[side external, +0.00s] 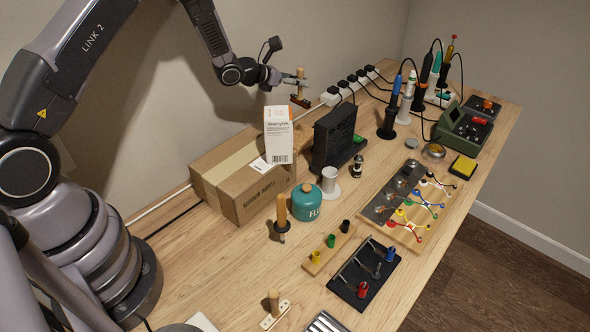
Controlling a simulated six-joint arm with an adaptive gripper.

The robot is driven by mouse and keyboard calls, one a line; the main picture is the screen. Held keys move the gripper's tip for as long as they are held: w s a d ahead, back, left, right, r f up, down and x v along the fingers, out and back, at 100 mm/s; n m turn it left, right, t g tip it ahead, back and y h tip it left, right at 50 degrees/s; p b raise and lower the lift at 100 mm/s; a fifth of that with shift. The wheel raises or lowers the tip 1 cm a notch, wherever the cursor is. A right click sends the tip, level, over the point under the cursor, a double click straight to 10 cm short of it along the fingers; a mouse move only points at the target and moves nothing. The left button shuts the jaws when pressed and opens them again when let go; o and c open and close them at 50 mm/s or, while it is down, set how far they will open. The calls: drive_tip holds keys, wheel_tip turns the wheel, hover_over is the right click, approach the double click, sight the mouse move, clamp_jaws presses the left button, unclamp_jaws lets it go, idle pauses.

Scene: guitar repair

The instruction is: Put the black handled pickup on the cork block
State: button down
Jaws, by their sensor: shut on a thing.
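My gripper (303,83) is raised behind the white carton, at the upper middle of the side external view. It is shut on the black handled pickup (300,101), whose light wooden handle stands up between the fingers and whose dark body hangs below, with a reddish tint. The pickup looks clear of the bench, but its height is hard to judge. A second handled pickup, pale with a wooden handle (274,303), lies at the front edge of the view. I cannot make out the cork block.
A cardboard box (235,205) carries the white carton (278,145). A black fan-like unit (333,137), a teal canister (307,206) and a power strip (350,86) stand near the arm. Tool stands, a clip board (400,222) and a black tray (344,287) fill the right side.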

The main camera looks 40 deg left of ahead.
sight(295, 101)
drive_tip(key=f, duration=0.6)
drive_tip(key=shift+w+a+f, duration=0.2)
drive_tip(key=shift+a+f, duration=0.05)
drive_tip(key=shift+a, duration=0.05)
drive_tip(key=shift+f, duration=2.05)
drive_tip(key=c, duration=1.1)
unclamp_jaws()
drive_tip(key=shift+f, duration=0.1)
drive_tip(key=shift+c, duration=0.2)
